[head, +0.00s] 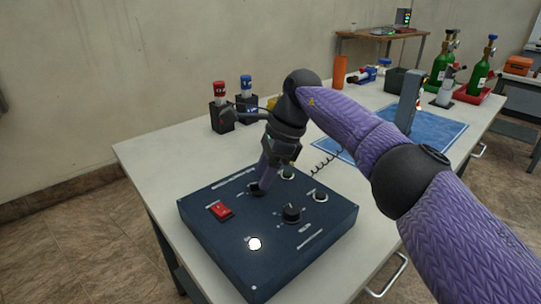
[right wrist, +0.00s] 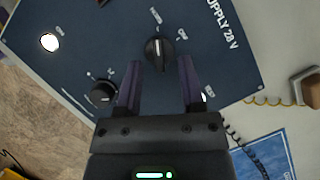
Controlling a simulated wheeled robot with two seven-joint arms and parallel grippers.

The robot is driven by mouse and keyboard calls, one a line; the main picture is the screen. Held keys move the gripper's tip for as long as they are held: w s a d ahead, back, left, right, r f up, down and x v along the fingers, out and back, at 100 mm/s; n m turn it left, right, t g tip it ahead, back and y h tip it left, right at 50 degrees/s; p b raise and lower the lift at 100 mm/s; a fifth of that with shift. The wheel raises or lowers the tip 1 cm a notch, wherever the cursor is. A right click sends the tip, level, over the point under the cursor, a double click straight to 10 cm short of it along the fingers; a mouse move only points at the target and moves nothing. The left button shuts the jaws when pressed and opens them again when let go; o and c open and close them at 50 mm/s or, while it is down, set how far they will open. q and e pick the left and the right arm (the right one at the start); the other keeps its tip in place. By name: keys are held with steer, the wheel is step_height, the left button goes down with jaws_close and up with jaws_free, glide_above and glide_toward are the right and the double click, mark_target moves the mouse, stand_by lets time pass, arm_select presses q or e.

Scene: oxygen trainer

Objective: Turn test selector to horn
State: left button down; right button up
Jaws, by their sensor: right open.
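A dark blue control panel (head: 325,222) lies on the white table. My right gripper (head: 258,186) points down over its far part, with its fingers open. In the right wrist view my right gripper (right wrist: 161,65) has its two fingertips on either side of a black knob (right wrist: 158,52), with gaps beside it; I cannot tell how deep they reach. The knob's white pointer line faces up in that view, and its small labels are hard to read. A second black knob (head: 291,213) is nearer the panel's middle and also shows in the right wrist view (right wrist: 103,92). My left gripper is out of view.
The panel also has a red switch (head: 220,211), a lit white lamp (head: 254,243) and small round fittings (head: 320,196). Red-capped (head: 219,90) and blue-capped (head: 246,85) items stand behind. A blue mat (head: 435,135) and green bottles (head: 479,75) are at the right.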

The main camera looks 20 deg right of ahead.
steer(key=p+v, duration=0.3)
steer(key=v, duration=0.5)
steer(key=shift+r, duration=0.35)
steer(key=shift+d, duration=0.1)
